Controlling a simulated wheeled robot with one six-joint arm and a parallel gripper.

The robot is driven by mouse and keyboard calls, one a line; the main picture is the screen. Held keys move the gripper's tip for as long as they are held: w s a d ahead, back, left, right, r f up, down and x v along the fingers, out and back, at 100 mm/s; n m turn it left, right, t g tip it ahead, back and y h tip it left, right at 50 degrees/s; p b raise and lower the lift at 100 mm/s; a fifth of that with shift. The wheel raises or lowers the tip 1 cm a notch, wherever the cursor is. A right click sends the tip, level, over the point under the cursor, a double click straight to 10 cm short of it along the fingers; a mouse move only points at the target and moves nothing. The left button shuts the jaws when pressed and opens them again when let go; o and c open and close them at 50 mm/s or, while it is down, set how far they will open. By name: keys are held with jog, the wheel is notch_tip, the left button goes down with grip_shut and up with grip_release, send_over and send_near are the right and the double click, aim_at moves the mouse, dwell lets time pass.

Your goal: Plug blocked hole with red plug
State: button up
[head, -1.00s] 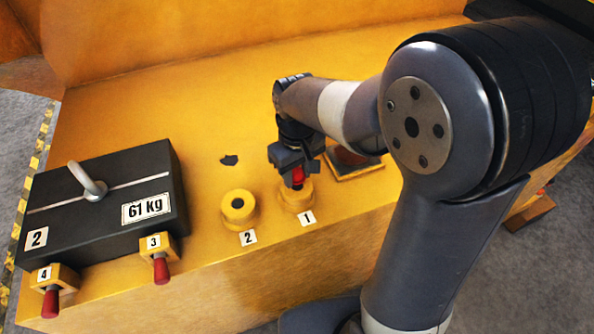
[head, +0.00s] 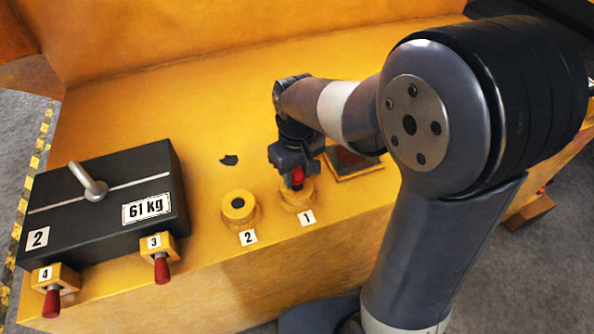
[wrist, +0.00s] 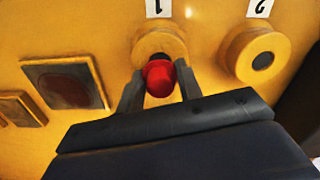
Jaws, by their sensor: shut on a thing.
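My gripper (head: 297,178) is shut on the red plug (wrist: 160,77), with one finger on each side of it. The plug is over the yellow round socket labelled 1 (head: 297,198), which also shows in the wrist view (wrist: 158,41). The plug and fingers hide the socket's opening, so I cannot tell how far the plug's lower end is in it. The yellow socket labelled 2 (head: 240,210) stands to the left in the head view, with a dark round centre (wrist: 262,61). I cannot tell whether that centre is clear or blocked.
A dark patch (head: 229,160) marks the yellow surface.

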aim_at(297, 171)
jog(key=shift+f+b, duration=0.6)
jog(key=shift+f, duration=0.25)
jog(key=o, duration=1)
jog(key=shift+o, duration=0.2)
notch_tip(297, 171, up, 11)
jog(key=shift+f, duration=0.1)
